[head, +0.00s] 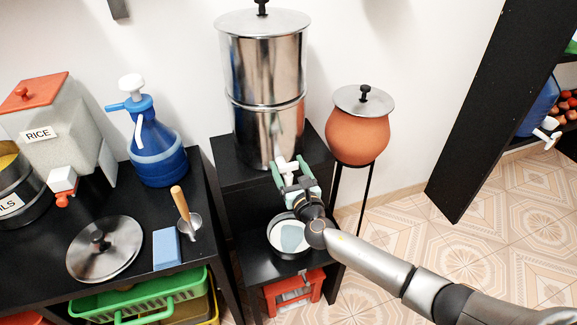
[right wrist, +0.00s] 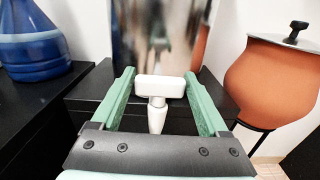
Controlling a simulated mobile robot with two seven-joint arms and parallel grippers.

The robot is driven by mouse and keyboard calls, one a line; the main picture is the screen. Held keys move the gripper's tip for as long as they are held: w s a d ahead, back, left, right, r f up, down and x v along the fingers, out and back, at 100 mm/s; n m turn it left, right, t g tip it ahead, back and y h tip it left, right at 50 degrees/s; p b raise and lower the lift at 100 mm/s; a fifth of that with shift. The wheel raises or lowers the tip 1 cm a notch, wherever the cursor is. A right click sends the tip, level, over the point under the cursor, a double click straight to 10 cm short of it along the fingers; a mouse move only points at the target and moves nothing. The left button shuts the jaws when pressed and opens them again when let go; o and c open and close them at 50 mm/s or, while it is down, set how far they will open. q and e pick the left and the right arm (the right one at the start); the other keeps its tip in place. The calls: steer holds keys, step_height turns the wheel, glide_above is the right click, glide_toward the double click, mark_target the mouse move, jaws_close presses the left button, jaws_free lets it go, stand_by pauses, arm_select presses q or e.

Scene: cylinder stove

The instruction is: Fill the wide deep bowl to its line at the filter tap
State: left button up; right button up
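The steel filter cylinder (head: 262,110) stands on a black stand, its white tap (head: 287,166) low on the front. My right gripper (head: 293,172) is open at the tap. In the right wrist view, the gripper's green fingers (right wrist: 162,80) stand either side of the tap's white T-shaped handle (right wrist: 160,87), with gaps on both sides. The wide bowl (head: 283,255) sits on the lower black step under the tap. It has a dark outside, a pale inside and a light blue patch in it that looks like water. My right wrist hides its right side, and I cannot make out the line. My left gripper is out of view.
A clay pot (head: 357,138) on a thin stand is close right of the filter. A blue jug (head: 158,150), rice dispenser (head: 58,125), steel lid (head: 105,250), scoop (head: 187,219) and blue sponge (head: 166,249) are on the left table. An orange-red stool (head: 312,293) is below the bowl.

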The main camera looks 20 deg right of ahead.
steer(key=o, duration=0.3)
steer(key=s+p, duration=0.1)
steer(key=s, duration=1.1)
steer(key=shift+s, duration=0.3)
steer(key=shift+d, duration=0.1)
